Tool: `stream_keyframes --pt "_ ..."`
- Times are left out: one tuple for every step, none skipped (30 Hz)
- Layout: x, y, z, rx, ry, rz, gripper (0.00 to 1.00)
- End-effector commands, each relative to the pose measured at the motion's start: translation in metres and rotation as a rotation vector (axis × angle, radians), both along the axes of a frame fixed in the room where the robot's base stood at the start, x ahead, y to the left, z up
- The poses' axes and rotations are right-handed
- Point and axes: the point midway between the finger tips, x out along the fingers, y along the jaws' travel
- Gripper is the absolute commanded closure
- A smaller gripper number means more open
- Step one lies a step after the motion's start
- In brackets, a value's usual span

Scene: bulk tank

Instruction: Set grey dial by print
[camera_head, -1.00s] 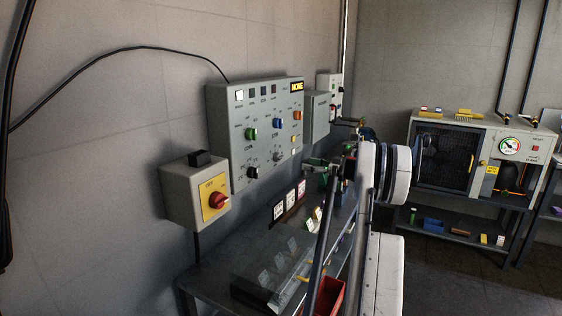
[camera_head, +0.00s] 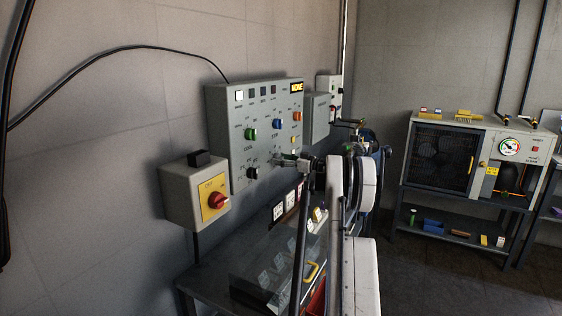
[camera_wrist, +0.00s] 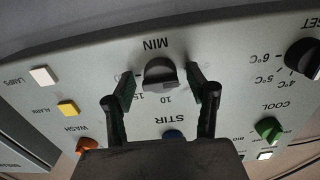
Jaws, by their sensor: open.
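The grey dial (camera_wrist: 160,74) sits on the control panel (camera_wrist: 100,75), with a printed scale around it; "MIN", "10" and "15" are legible, upside down in the wrist view. Its raised grip lies roughly across the picture; the exact mark it points to is hard to read. My gripper (camera_wrist: 160,82) is open, one finger on each side of the dial, with gaps showing. In the head view my gripper (camera_head: 279,160) is at the panel's (camera_head: 225,115) lower part and covers the dial there.
A black dial (camera_wrist: 303,58), green knob (camera_wrist: 268,130), blue knob (camera_wrist: 173,135) and orange knob (camera_wrist: 87,145) surround the grey dial. White (camera_wrist: 44,75) and yellow (camera_wrist: 68,108) buttons are at left. A red-knob switch box (camera_head: 185,195) hangs beside the panel, above a bench.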

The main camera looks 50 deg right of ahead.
Motion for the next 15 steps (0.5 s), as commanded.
stream_keyframes --pt "0.0018 0.0003 -0.0001 0.0 0.0 0.0 0.48" --pt "0.0024 0.0005 -0.0001 0.0 0.0 0.0 0.48" --pt "0.0029 0.0005 -0.0001 0.0 0.0 0.0 0.48" --pt "0.0031 0.0006 -0.0001 0.0 0.0 0.0 0.48" --pt "0.0031 0.0006 -0.0001 0.0 0.0 0.0 0.48" --pt "0.0031 0.0006 -0.0001 0.0 0.0 0.0 0.48" --pt "0.003 0.0005 -0.0001 0.0 0.0 0.0 0.48" --pt "0.003 0.0005 -0.0001 0.0 0.0 0.0 0.48" --pt "0.003 0.0005 -0.0001 0.0 0.0 0.001 0.48" --pt "0.0029 0.0005 -0.0001 0.0 0.0 0.001 0.5" --pt "0.0028 0.0006 -0.0001 0.0 0.0 0.001 0.54" --pt "0.0029 0.0005 -0.0001 0.0 0.0 0.001 0.6" --pt "0.0028 0.0006 -0.0001 0.0 0.0 0.001 0.64" --pt "0.0028 0.0005 -0.0001 0.0 0.0 0.001 0.68" --pt "0.0028 0.0005 -0.0001 0.0 0.0 0.001 0.73"
